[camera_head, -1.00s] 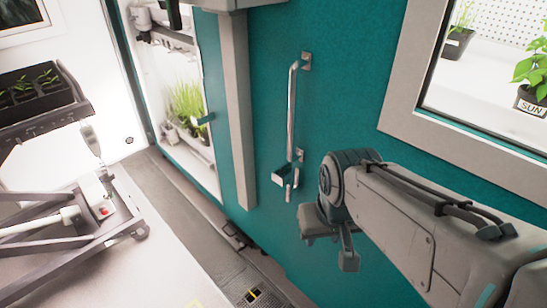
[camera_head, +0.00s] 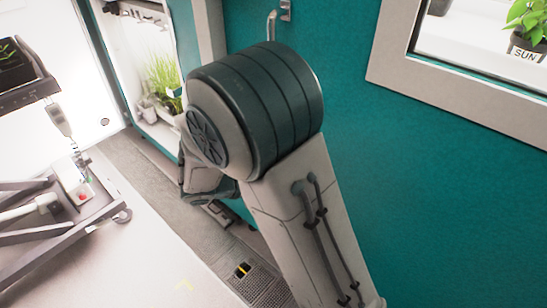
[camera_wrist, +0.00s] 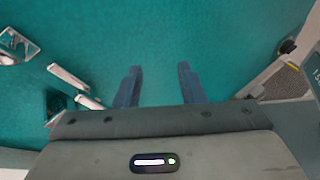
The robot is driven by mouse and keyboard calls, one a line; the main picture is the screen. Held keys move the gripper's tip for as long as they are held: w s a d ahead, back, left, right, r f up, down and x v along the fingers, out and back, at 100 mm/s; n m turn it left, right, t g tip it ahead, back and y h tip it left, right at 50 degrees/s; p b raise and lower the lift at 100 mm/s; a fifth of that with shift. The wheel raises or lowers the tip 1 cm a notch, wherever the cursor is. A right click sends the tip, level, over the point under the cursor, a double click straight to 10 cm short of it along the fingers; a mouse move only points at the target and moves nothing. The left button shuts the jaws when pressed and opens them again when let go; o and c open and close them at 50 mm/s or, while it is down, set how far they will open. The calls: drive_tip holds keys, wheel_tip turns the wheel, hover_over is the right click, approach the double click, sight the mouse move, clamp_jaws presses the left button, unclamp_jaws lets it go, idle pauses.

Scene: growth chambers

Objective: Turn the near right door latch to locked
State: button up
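The teal door (camera_head: 420,200) fills the right of the head view. Only the top of its metal handle (camera_head: 272,25) shows there; my arm hides the rest and the latch. At the left of the wrist view are a shiny metal fitting (camera_wrist: 14,47) and a pale bar (camera_wrist: 74,83) on the teal surface. I cannot tell for sure which is the latch. Both lie left of the fingers, apart from them.
A window frame (camera_head: 390,65) with potted plants behind it is at the upper right. A lit plant chamber (camera_head: 150,65) stands at the back left. A wheeled cart (camera_head: 50,240) with a seedling tray is at left. Pale floor is clear in front of it.

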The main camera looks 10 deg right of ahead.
drive_tip(key=w+a+f+n+t+h+b, duration=0.1)
drive_tip(key=w+a+f+n+t, duration=0.15)
drive_tip(key=a+n+t, duration=0.2)
drive_tip(key=w+a+f+n+t+b, duration=0.1)
drive_tip(key=w+a+n+t, duration=0.2)
drive_tip(key=a+n, duration=0.15)
drive_tip(key=shift+m, duration=0.5)
drive_tip(key=x, duration=1.3)
drive_tip(key=shift+w+p, duration=0.35)
drive_tip(key=shift+w, duration=0.05)
clamp_jaws()
